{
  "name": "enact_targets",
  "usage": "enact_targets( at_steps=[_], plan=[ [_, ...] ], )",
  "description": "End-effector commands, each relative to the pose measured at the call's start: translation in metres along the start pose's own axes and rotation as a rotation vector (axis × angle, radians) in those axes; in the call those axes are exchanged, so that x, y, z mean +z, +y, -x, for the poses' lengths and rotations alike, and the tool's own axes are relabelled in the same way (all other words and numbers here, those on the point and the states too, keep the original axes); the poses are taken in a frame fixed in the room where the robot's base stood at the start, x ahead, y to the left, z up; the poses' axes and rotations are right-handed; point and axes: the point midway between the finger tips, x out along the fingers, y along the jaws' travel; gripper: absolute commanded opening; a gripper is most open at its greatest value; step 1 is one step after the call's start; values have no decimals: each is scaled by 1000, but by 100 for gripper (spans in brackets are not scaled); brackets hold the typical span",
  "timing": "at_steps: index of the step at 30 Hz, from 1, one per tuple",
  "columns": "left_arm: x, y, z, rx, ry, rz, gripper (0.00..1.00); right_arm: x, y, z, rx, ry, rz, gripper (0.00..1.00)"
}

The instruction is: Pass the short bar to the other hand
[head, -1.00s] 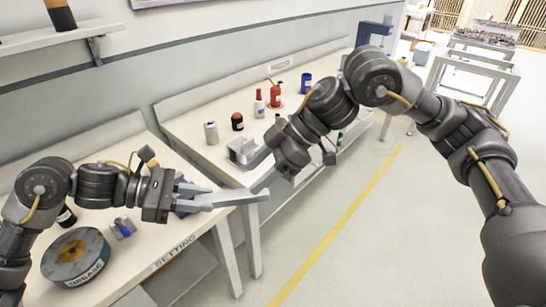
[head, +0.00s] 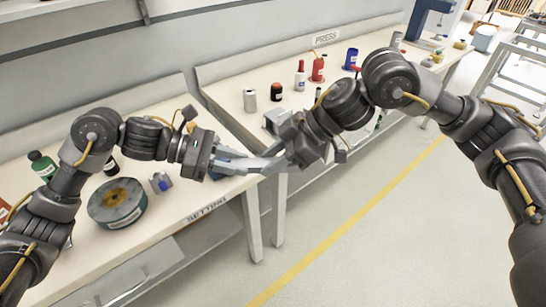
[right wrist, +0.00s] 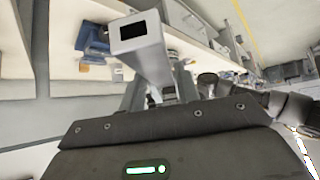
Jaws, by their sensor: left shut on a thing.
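The short bar (head: 250,164) is pale grey, and its hollow square end shows close up in the right wrist view (right wrist: 140,42). My left gripper (head: 236,163) is shut on it and holds it in the air by the front edge of the near table. The bar's free end points right, towards my right gripper (head: 281,160), which is right at it. In the right wrist view the bar stands out beyond my right gripper's dark body. The right fingers are mostly hidden, so I cannot tell whether they touch or grip the bar.
The setting table (head: 165,228) carries a green-grey round reel (head: 117,203), a small grey block with blue (head: 161,182) and a green bottle (head: 42,165). Open floor lies to the right.

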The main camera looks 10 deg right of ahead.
Motion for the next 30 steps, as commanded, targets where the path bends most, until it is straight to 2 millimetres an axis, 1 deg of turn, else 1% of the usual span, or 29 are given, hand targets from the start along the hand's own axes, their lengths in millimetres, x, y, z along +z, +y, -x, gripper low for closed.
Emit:
enact_targets(
  at_steps=[1,6,7,12,20,23,26,30],
  plan=[
    [0,0,0,0,-1,-1,2,0,0,0,0,0,0,25],
    [0,0,0,0,-1,0,2,0,0,0,0,0,0,3],
    [0,0,0,0,-1,0,30,0,0,0,0,1,0,2],
    [0,0,0,0,0,0,52,0,0,0,0,1,0,2],
    [0,0,0,0,0,0,52,0,0,0,0,1,0,2],
    [0,0,6,1,1,0,52,0,0,0,0,1,0,2],
    [0,1,19,4,2,-1,52,0,0,0,0,1,0,2],
    [0,1,48,5,2,0,52,0,0,0,0,1,0,2]
  ],
)
